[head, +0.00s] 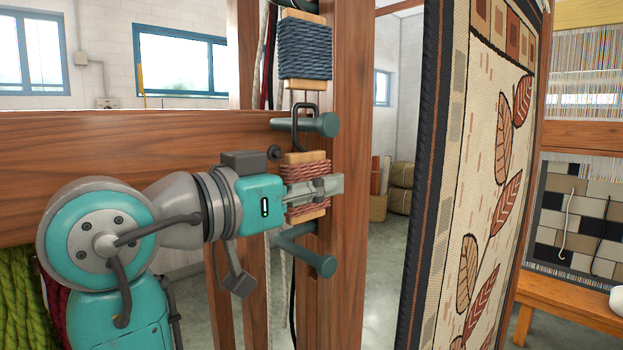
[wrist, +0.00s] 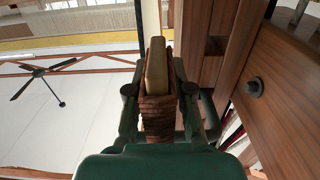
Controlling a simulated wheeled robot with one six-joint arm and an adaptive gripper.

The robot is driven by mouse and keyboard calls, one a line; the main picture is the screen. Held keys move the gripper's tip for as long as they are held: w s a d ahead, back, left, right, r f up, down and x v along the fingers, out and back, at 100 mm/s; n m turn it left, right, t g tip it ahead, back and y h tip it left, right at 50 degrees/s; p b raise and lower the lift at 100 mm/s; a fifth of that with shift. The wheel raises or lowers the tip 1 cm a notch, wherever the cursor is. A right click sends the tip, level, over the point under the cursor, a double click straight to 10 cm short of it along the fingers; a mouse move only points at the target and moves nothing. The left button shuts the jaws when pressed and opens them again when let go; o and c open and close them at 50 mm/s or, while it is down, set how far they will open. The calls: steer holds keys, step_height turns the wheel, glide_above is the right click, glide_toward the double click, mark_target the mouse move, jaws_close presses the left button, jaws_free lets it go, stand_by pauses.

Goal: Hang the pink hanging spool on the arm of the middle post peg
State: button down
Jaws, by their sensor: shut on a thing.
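The pink spool (head: 306,208), dull pink yarn wound between pale wooden ends, is upright in my gripper (head: 320,187) in the head view. My gripper is shut on its wound middle. The spool's black wire hook (head: 294,135) rises from its top, and its bend is at the middle post peg (head: 319,124), a green peg with a round end. The bend shows above the peg's arm; I cannot tell whether it rests on it. In the wrist view the spool (wrist: 158,110) is between the fingers; its hook is not visible.
A blue-grey spool (head: 304,48) hangs just above the middle peg. A lower green peg (head: 318,262) juts out below the pink spool. The wooden post (head: 345,190) stands behind. A patterned rug (head: 470,180) hangs to the right.

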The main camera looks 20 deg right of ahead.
steer(key=shift+f, duration=0.2)
steer(key=c, duration=1)
jaws_free()
steer(key=shift+o, duration=0.2)
steer(key=shift+a, duration=0.1)
